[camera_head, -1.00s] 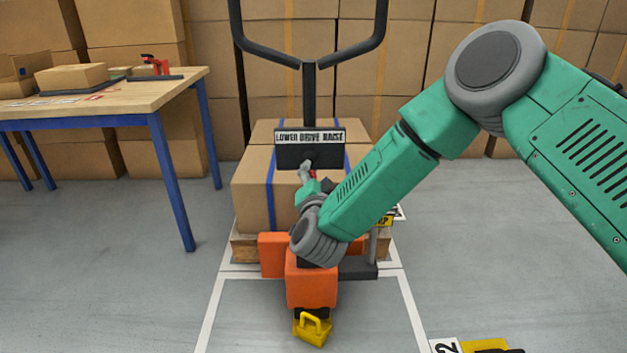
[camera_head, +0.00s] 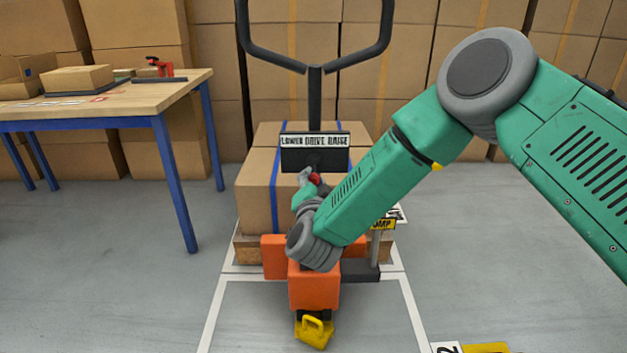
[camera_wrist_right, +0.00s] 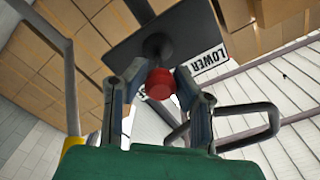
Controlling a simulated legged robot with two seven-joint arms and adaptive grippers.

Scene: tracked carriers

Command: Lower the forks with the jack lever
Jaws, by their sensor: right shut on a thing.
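The pallet jack's orange body (camera_head: 313,290) stands in front of a pallet of cartons. Its black handle (camera_head: 315,95) carries a dark plate with a LOWER DRIVE RAISE label (camera_head: 315,140). The lever's red knob (camera_head: 316,179) shows beneath the plate; in the wrist view the red knob (camera_wrist_right: 160,83) is between the two fingers of my right gripper (camera_wrist_right: 155,90). That gripper (camera_head: 308,182) is shut on the knob. The forks are hidden beneath the load. My left gripper is out of view.
The carton load (camera_head: 258,190) sits on a wooden pallet (camera_head: 246,248). A blue-legged workbench (camera_head: 150,100) stands at left. Stacked cartons close off the back.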

